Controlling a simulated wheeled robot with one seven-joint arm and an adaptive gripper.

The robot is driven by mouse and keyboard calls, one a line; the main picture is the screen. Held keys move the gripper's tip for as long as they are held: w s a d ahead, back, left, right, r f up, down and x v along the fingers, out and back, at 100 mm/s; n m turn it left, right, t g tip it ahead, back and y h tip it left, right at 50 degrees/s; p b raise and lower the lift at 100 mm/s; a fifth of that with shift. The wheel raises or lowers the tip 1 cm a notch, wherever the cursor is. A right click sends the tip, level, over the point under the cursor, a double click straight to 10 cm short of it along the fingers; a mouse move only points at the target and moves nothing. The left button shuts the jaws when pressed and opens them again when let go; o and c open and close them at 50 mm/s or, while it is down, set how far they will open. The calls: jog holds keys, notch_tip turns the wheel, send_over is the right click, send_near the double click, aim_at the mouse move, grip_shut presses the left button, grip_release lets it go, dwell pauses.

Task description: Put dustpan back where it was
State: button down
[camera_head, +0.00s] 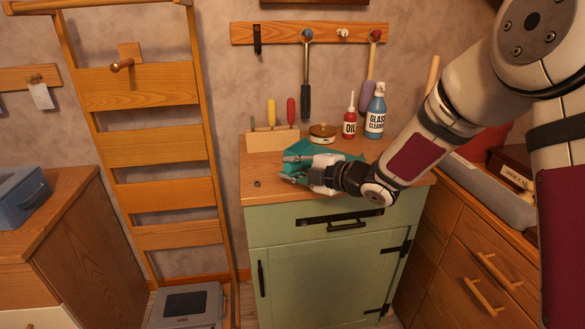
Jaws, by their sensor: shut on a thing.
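A teal piece, which I take to be the dustpan (312,149), shows at the top of the green cabinet (325,230), behind and around my gripper. My gripper (284,167) reaches in from the right with its fingers pointing left, low over the cabinet's wooden top. It is shut on the teal dustpan; the fingers and wrist hide part of it. I cannot tell whether the dustpan touches the top.
A peg rail (310,33) above holds hanging tools; one pale peg (343,32) is bare. A screwdriver block (272,138), a round tin (322,133), an oil bottle (349,122) and a glass cleaner bottle (376,115) stand at the back. The front left top is mostly clear.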

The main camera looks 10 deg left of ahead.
jog(key=c, duration=1.5)
grip_release()
jog(key=shift+o, duration=0.2)
jog(key=shift+s+d+r, duration=0.1)
jog(key=shift+d+r, duration=0.05)
jog(key=p+v, duration=0.1)
jog(key=v, duration=1)
jog(key=shift+s+d+p, duration=0.25)
jog(key=shift+p, duration=0.05)
jog(key=shift+r, duration=0.1)
